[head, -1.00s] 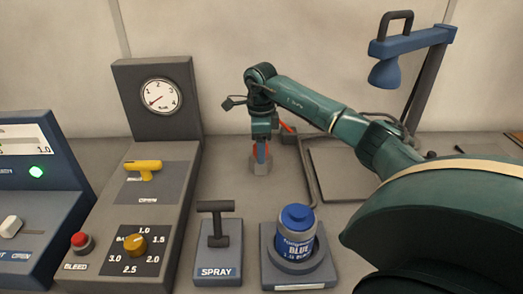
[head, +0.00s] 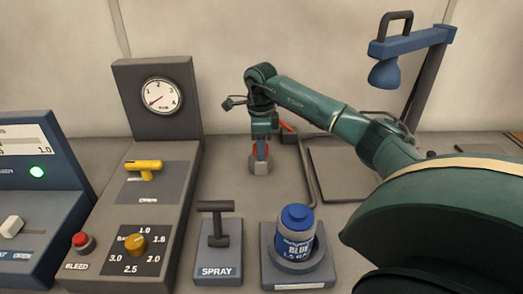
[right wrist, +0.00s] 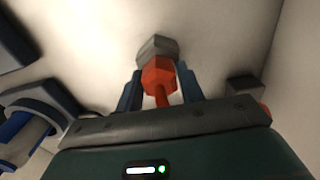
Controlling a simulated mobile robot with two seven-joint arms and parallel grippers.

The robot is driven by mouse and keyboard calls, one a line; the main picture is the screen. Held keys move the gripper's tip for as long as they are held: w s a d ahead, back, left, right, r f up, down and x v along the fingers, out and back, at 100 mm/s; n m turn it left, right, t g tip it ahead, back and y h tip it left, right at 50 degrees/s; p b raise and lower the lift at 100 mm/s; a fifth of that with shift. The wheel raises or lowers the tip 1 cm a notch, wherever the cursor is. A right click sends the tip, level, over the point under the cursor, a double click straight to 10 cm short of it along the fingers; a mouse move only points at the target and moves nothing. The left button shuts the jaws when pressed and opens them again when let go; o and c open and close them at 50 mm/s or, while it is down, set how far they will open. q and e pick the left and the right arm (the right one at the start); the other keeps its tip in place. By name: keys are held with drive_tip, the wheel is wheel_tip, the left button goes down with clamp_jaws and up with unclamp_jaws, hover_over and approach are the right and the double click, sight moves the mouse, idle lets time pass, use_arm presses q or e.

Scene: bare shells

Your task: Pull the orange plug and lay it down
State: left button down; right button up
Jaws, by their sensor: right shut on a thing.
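The orange plug (right wrist: 158,75) sits between the blue fingers of my right gripper (right wrist: 160,88) in the right wrist view. The fingers are shut on it, one on each side. Its far end meets a grey block-like socket (right wrist: 154,46); I cannot tell how deep it sits. In the head view my right gripper (head: 261,150) points down just above the grey socket (head: 260,168). Only a little of the plug shows there, behind the fingers. My left gripper is in neither view.
A spray handle (head: 214,228) and a blue can (head: 296,234) in a grey holder stand in front. A panel with gauge (head: 161,97) is at left. A flat grey tray (head: 345,180) lies right of the socket, below a blue lamp (head: 384,74).

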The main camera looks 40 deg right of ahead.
drive_tip(key=c, duration=0.5)
drive_tip(key=shift+c, duration=0.2)
drive_tip(key=shift+r, duration=0.15)
drive_tip(key=shift+r+p, duration=2.45)
drive_tip(key=shift+r, duration=0.45)
